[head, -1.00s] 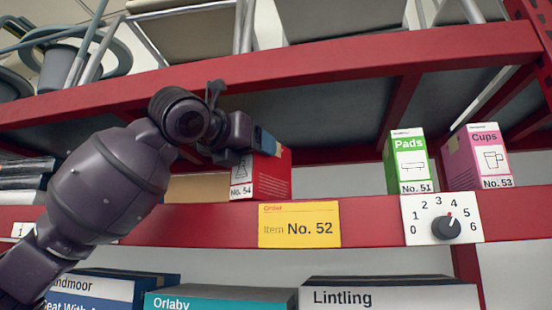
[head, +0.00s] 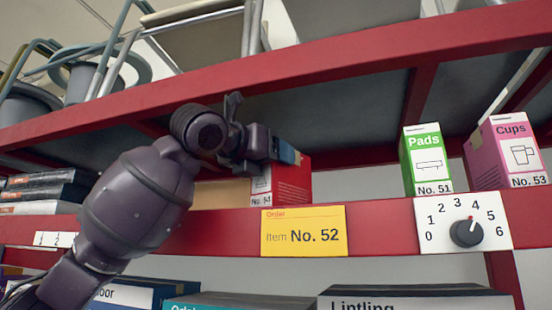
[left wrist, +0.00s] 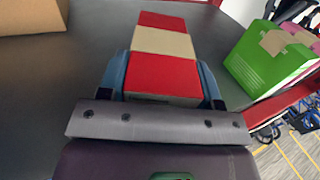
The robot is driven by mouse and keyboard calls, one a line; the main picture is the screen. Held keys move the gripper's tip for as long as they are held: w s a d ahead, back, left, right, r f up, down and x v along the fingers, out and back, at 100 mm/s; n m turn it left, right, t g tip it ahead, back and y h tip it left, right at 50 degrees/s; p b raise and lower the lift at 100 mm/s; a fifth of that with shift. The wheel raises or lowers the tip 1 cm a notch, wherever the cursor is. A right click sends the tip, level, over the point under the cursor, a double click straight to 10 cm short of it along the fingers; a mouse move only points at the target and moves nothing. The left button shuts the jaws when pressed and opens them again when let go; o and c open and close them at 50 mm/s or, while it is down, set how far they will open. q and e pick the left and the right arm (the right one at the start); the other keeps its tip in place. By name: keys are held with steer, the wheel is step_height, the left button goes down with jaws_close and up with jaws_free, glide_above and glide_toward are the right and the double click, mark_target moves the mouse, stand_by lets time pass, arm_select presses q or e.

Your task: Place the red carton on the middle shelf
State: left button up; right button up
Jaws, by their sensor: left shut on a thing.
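The red carton (head: 292,183) is at the middle shelf (head: 385,229), just behind the shelf's red front edge and above the yellow order card. I cannot tell whether the carton's base touches the shelf. My right gripper is not in view.
A green Pads carton (head: 426,160) and a pink Cups carton (head: 507,151) stand to the right on the same shelf. A white dial plate (head: 440,210) and a yellow order card (head: 304,231) are on the shelf front. A red upper shelf beam (head: 330,68) runs above.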

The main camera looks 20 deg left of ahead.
arm_select(q)
steer(key=shift+w+a+f, duration=0.1)
steer(key=shift+w, duration=0.1)
steer(key=o, duration=0.7)
steer(key=shift+w, duration=0.1)
steer(key=shift+c, duration=0.2)
steer(key=o, duration=0.4)
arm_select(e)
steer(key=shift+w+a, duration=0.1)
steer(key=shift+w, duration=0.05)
arm_select(q)
steer(key=b+v, duration=0.2)
steer(key=v, duration=1)
steer(key=shift+b, duration=0.4)
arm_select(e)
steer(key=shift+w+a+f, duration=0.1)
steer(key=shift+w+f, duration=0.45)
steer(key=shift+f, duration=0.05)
